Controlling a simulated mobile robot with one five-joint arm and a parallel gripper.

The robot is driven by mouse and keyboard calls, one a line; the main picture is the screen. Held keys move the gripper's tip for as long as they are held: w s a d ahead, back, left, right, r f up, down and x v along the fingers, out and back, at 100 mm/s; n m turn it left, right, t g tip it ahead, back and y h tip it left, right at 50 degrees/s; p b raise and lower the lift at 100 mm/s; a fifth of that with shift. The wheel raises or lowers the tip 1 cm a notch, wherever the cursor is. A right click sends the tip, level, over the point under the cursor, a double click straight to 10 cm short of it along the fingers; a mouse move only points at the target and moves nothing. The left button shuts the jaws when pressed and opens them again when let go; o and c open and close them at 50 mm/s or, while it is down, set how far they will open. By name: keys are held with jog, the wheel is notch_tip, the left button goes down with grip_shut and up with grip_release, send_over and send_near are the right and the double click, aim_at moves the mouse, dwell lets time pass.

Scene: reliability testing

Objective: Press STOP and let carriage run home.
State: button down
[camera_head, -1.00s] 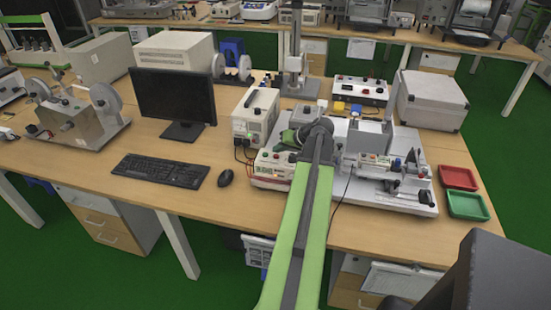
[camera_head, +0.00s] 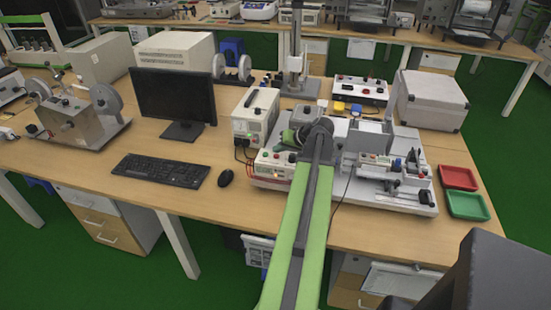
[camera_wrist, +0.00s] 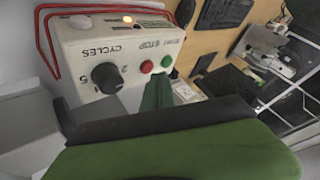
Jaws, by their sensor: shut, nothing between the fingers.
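The control box (camera_wrist: 110,60) fills the upper left of the wrist view, its lettering upside down. It carries a black CYCLES knob (camera_wrist: 107,78), a red STOP button (camera_wrist: 146,67), a green START button (camera_wrist: 166,61) and a lit orange lamp (camera_wrist: 127,19). My gripper (camera_wrist: 158,80) is shut and empty, its green tip just below the two buttons in the picture. I cannot tell whether it touches either. In the head view the box (camera_head: 268,167) is partly behind my arm. The test rig (camera_head: 405,200) stands to its right; I cannot make out the carriage clearly.
Red cables (camera_wrist: 52,45) loop beside the box. A white power unit (camera_head: 255,118) stands behind it. A monitor (camera_head: 174,97), keyboard (camera_head: 160,170) and mouse (camera_head: 226,178) are to the left. Red (camera_head: 458,177) and green (camera_head: 468,205) trays lie at the right. The desk front is fairly clear.

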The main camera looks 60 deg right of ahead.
aim_at(278, 156)
jog(key=shift+w+f+b, duration=0.2)
jog(key=shift+f+b, duration=0.1)
jog(key=shift+f, duration=0.05)
jog(key=shift+f+b, duration=0.35)
jog(key=shift+f, duration=0.05)
dwell(0.4)
dwell(0.4)
jog(key=shift+r+p, duration=0.85)
notch_tip(278, 156, up, 5)
jog(key=p, duration=0.5)
jog(key=shift+r, duration=0.1)
